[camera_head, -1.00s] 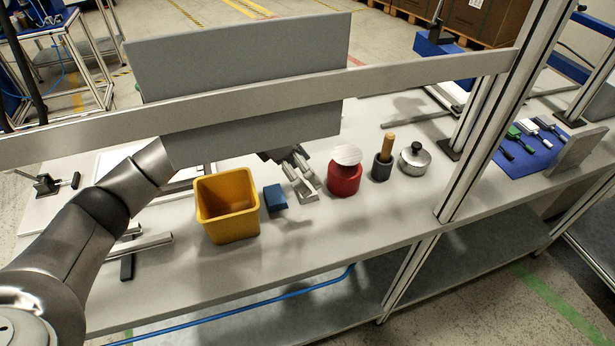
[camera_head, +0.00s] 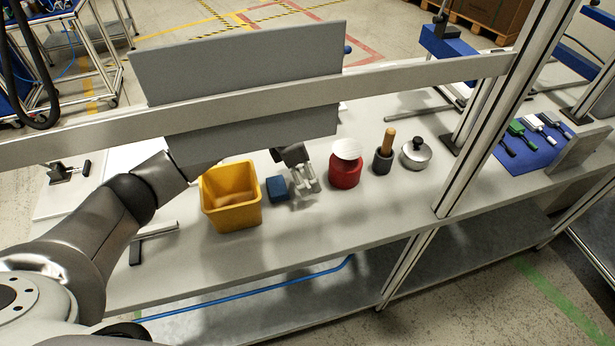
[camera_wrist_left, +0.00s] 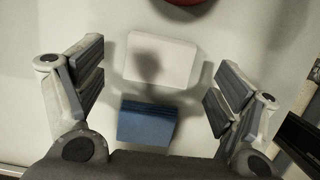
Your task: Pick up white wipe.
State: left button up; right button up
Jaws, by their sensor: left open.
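The white wipe (camera_wrist_left: 162,60) is a flat pale rectangle with rounded corners, lying on the table between my left fingers in the left wrist view. A shadow falls across it. I cannot make it out clearly in the head view, where my left gripper (camera_head: 303,182) covers that spot. In the left wrist view my left gripper (camera_wrist_left: 160,80) is open and empty, with one finger on each side of the wipe, apart from it. Its height above the table is hard to tell. My right gripper is not in view.
A blue block (camera_head: 277,188) sits close beside the wipe and also shows in the left wrist view (camera_wrist_left: 147,122). A yellow bin (camera_head: 232,214) stands left, a red container (camera_head: 345,172) right. A grey panel and rail (camera_head: 240,100) cross above. The front table strip is clear.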

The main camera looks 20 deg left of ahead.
aim_at(306, 179)
pick_arm(q)
jog(key=shift+x, duration=0.85)
jog(key=shift+w+d+f, duration=0.1)
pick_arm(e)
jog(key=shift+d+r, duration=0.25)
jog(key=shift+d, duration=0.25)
pick_arm(q)
jog(key=c, duration=0.9)
jog(key=shift+c, duration=0.2)
notch_tip(306, 179, up, 9)
jog(key=shift+b, duration=1.15)
jog(key=shift+r, duration=0.55)
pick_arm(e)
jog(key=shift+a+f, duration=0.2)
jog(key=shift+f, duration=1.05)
